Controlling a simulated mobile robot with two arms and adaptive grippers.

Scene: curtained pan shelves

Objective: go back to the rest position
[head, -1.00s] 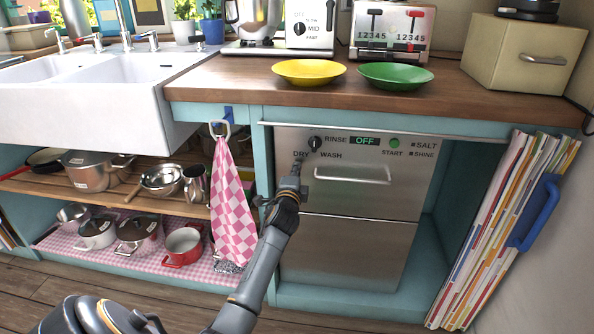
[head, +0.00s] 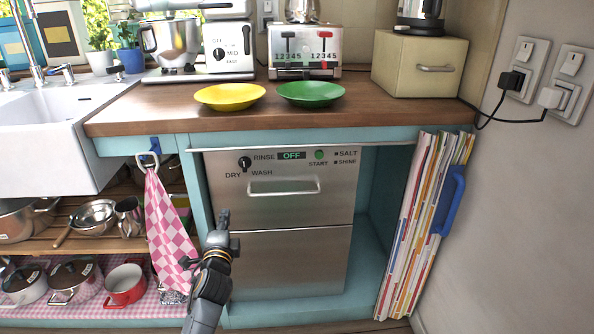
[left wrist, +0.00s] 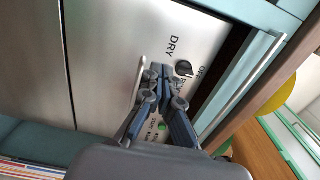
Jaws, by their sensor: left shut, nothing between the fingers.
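My left gripper (head: 223,220) is shut and empty in the head view, in front of the dishwasher (head: 290,255), below and left of its handle (head: 284,187). In the left wrist view, the shut fingers (left wrist: 162,72) show against the dishwasher's panel, with the dial (left wrist: 184,68) and the word DRY close by. Whether the fingertips touch the panel cannot be told. The dishwasher door is closed and its display (head: 291,155) reads OFF. My right gripper is not in view.
A pink checked towel (head: 171,225) hangs left of my left gripper. Pans, such as a red pot (head: 125,286), stand on the open shelves at left. A yellow plate (head: 230,96) and a green plate (head: 310,93) lie on the counter. Magazines (head: 420,225) stand at right.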

